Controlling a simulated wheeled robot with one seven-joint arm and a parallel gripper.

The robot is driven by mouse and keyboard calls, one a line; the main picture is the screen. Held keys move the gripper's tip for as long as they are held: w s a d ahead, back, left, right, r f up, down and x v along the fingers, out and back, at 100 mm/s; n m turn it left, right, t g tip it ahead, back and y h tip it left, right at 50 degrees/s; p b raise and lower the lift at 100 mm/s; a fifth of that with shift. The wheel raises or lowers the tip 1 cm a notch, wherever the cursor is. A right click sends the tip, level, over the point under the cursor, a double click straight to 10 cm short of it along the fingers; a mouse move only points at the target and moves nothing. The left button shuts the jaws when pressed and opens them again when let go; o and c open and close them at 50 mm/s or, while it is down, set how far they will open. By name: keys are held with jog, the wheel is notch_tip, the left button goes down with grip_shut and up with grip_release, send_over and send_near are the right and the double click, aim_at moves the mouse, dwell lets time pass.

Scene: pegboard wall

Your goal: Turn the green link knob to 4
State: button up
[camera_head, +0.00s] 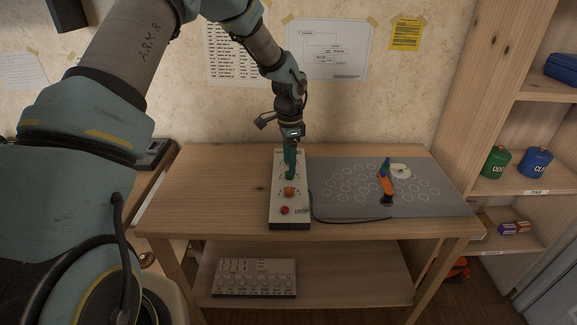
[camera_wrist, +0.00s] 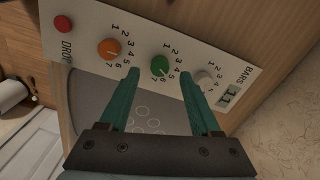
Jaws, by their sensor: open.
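The green knob (camera_wrist: 160,65) is on a pale control panel (camera_wrist: 85,14), with printed numbers around it. In the wrist view my gripper (camera_wrist: 160,74) is open, with one teal finger to each side of the green knob and visible gaps between. I cannot tell if the fingertips are level with it. Which number the knob points at is too small to read surely. In the head view my gripper (camera_head: 290,163) reaches down over the panel (camera_head: 303,220), and the green knob (camera_head: 290,177) shows just below the fingers.
An orange knob (camera_wrist: 108,48) and a white knob (camera_wrist: 205,80) flank the green one. A red button (camera_wrist: 63,23) marked DROP and a BARS display (camera_wrist: 230,97) are at the ends. A grey mat (camera_head: 440,201) lies right of the panel. The table's left part is clear.

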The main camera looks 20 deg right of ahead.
jog(key=shift+f, duration=1.55)
grip_shut()
